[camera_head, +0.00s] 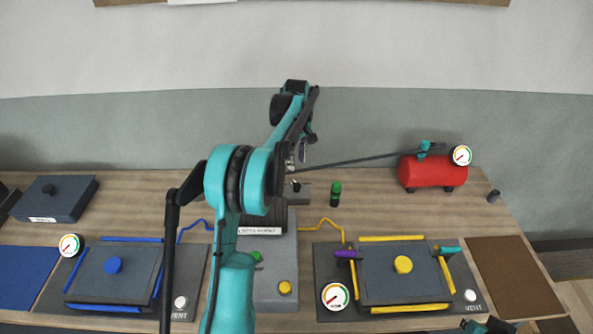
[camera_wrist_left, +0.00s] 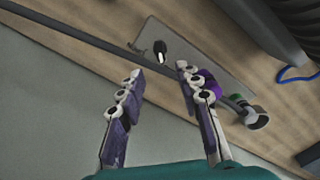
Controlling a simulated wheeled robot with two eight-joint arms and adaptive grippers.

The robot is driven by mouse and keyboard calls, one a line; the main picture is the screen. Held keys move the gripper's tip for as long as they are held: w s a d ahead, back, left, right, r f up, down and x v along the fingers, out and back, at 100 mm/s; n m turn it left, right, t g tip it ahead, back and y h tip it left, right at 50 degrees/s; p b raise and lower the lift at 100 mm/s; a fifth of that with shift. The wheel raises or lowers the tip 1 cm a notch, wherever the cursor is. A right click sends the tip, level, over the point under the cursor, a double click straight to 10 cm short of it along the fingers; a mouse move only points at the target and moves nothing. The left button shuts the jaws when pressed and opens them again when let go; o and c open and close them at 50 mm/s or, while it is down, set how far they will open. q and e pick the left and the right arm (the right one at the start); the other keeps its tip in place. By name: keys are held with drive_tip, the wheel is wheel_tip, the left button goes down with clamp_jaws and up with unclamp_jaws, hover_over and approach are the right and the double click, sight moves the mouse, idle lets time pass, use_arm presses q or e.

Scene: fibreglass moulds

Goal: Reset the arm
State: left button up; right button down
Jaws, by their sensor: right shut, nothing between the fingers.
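My left arm rises from the bottom centre of the head view, and its wrist bends over at the top. My left gripper (camera_head: 298,158) hangs above the back of the grey manifold block (camera_head: 275,270), partly hidden by the arm. In the left wrist view my left gripper (camera_wrist_left: 163,82) has its two fingers apart with nothing gripped between them. A small black-and-white piece (camera_wrist_left: 160,50) shows beyond the fingertips. My right gripper (camera_head: 488,325) is only partly in view at the bottom edge, near the right mould; it is shut and empty.
The left mould (camera_head: 113,285) has a blue knob; the right mould (camera_head: 385,280) has a yellow knob and gauge. A red tank (camera_head: 433,172) with a dark hose stands at the back right. A green-capped cylinder (camera_head: 335,194) stands right of my left gripper. The dark box (camera_head: 55,200) is at far left.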

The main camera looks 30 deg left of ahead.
use_arm(q)
drive_tip(key=shift+r, duration=0.85)
drive_tip(key=s+d+r+m+t+b, duration=0.25)
drive_tip(key=s+d+r+m, duration=0.4)
drive_tip(key=s+d, duration=0.5)
drive_tip(key=s+d+f+m+t, duration=0.1)
drive_tip(key=s+d+f+m, duration=0.2)
drive_tip(key=s, duration=0.2)
drive_tip(key=s+d+f+m+t+b, duration=0.1)
drive_tip(key=s+d+f+m+t, duration=0.1)
drive_tip(key=s, duration=0.4)
drive_tip(key=s+d+f+m+t, duration=0.1)
drive_tip(key=s+d+f+m, duration=0.2)
drive_tip(key=s+d+m, duration=0.1)
drive_tip(key=shift+s+d+f+t+b, duration=0.35)
drive_tip(key=shift+s+d, duration=0.45)
drive_tip(key=shift+s, duration=0.35)
